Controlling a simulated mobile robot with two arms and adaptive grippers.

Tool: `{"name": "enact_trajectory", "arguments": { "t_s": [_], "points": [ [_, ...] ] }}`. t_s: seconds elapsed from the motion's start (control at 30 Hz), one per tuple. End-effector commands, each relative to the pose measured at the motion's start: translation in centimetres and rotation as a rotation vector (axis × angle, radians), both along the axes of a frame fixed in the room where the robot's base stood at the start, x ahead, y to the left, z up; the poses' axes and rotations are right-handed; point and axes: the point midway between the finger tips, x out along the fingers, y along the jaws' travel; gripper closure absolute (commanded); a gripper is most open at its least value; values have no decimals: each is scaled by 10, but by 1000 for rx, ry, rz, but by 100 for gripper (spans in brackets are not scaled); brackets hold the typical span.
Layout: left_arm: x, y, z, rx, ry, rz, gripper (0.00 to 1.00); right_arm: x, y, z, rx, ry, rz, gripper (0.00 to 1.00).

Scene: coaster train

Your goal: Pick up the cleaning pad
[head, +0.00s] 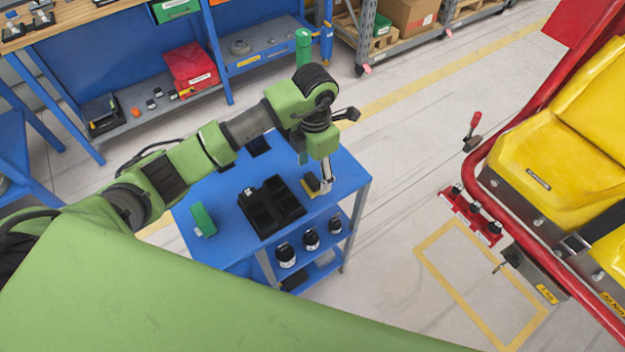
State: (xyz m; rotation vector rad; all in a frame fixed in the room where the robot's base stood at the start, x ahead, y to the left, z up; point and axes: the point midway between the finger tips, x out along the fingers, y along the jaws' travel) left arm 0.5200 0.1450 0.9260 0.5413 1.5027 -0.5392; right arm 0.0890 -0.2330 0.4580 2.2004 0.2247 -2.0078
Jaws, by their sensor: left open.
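A small yellow and dark block (311,184), which looks like the cleaning pad, lies on the blue cart top (237,249) near its right edge. My left gripper (322,188) points down right beside it, at its right side, and partly covers it. The gripper is open; I cannot tell whether a finger touches the block. My right gripper is not in view.
A black compartment tray (270,209) and a green box (203,219) stand on the cart. Black round parts (286,255) sit on its shelf below. Yellow coaster seats (545,165) with a red frame are at right. A blue workbench (150,62) stands behind.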

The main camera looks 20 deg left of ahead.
Motion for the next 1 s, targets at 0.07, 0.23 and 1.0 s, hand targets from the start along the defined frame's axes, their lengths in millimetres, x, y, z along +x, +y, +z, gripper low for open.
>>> {"name": "enact_trajectory", "arguments": {
  "t_s": [0.07,0.23,1.0],
  "points": [
    [-2,3,-9,1,7,3,39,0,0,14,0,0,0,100],
    [-1,4,-32,-2,4,2,39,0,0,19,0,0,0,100],
    [0,4,-37,-1,-1,1,81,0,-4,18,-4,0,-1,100]
  ]
}}
